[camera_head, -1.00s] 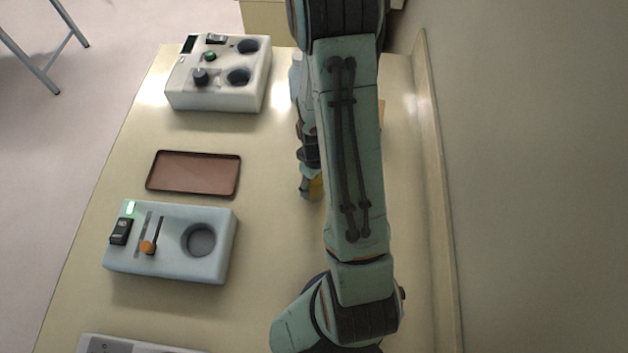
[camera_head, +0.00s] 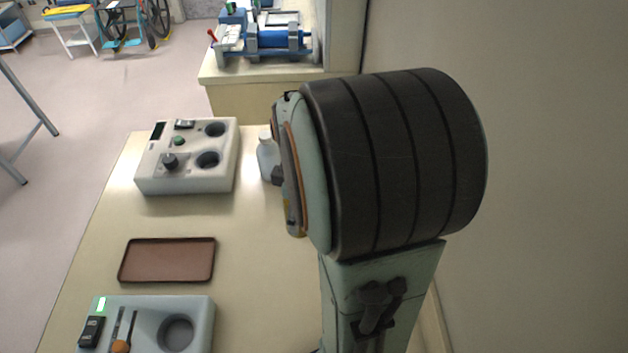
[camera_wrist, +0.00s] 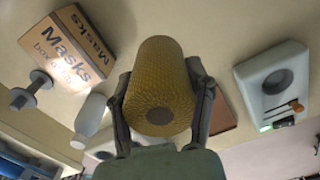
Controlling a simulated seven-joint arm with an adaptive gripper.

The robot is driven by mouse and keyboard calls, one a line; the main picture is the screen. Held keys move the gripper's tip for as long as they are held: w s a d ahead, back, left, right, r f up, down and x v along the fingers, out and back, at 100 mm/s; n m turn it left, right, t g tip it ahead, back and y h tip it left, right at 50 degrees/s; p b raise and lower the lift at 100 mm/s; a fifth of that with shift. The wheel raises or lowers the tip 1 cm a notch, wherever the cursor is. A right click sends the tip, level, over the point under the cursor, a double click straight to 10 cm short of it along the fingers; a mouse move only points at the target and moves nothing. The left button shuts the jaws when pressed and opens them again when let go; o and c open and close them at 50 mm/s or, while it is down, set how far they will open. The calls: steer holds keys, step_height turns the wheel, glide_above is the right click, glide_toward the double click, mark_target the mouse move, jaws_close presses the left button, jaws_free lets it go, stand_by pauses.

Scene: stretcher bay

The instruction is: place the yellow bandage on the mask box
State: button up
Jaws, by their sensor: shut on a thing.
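The yellow bandage (camera_wrist: 160,85) is a textured yellow roll in the wrist view. My gripper (camera_wrist: 162,100) is shut on it, one finger on each side, and holds it up off the table. The mask box (camera_wrist: 68,48), a brown cardboard box marked "Masks", stands at the upper left of the wrist view, apart from the bandage. In the head view my arm hides the mask box, the bandage and most of the gripper.
A white bottle (camera_head: 268,157) stands beside my arm. A white device (camera_head: 187,180), a brown tray (camera_head: 167,260) and a grey-blue device (camera_head: 200,318) line the table's left side. A grey dumbbell-shaped object (camera_wrist: 31,90) lies by the mask box. A wall (camera_head: 540,180) bounds the right.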

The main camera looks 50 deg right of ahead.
steer(key=s+d+r+m, duration=0.1)
steer(key=d+r+m, duration=0.1)
steer(key=d+r, duration=0.35)
steer(key=w+d+f, duration=0.2)
steer(key=d+f, duration=0.1)
steer(key=w+d+f, duration=0.6)
steer(key=d, duration=0.1)
steer(key=shift+w+f, duration=0.1)
steer(key=shift+w, duration=0.1)
steer(key=shift+w+d+f, duration=0.1)
steer(key=shift+d+f, duration=0.05)
steer(key=shift+w+d+f, duration=0.15)
steer(key=shift+f, duration=1.6)
steer(key=o, duration=1.2)
steer(key=shift+f, duration=0.15)
steer(key=shift+c, duration=0.2)
